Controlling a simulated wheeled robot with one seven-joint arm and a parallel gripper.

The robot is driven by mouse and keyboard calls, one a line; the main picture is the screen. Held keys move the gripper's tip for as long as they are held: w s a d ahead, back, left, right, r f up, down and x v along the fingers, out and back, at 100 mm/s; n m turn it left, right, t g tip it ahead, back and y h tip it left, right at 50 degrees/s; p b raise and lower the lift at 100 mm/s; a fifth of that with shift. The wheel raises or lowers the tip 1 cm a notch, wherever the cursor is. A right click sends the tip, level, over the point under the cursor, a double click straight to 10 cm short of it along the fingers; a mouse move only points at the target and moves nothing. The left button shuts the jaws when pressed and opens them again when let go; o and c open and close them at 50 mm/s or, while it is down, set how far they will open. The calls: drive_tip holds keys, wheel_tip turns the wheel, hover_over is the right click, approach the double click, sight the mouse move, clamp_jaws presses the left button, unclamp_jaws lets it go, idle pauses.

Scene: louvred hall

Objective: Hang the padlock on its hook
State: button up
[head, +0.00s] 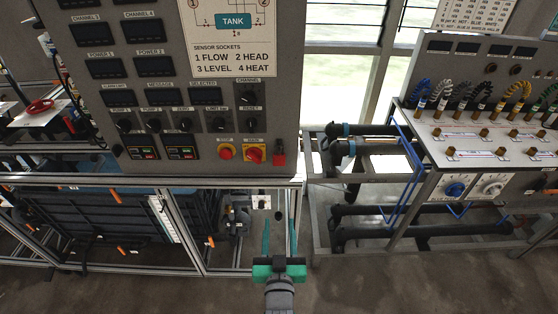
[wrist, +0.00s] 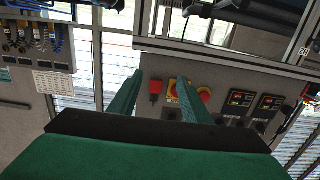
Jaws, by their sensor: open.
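A small red block with a dark part (head: 279,158), which looks like the padlock, is at the lower right corner of the grey control panel, right of the red-and-yellow rotary switch (head: 254,154). In the wrist view the red block (wrist: 155,87) shows between my two green fingers, beyond their tips. My gripper (head: 279,224) is open and empty, its fingers apart, below the panel's lower edge in the head view. It also shows in the wrist view (wrist: 160,81). I cannot make out a shackle or a hook clearly.
The grey control panel (head: 215,100) stands on a metal frame (head: 200,181). A small pale plate (head: 261,201) sits below the panel. To the right is a bench with coloured cables (head: 480,130) and black pipes (head: 365,130). The floor (head: 380,285) in front is clear.

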approach(279, 162)
drive_tip(key=shift+t, duration=0.3)
drive_tip(key=shift+w+f, duration=0.15)
drive_tip(key=shift+w, duration=2.2)
drive_tip(key=shift+w+f, duration=0.1)
drive_tip(key=shift+w, duration=2.3)
clamp_jaws()
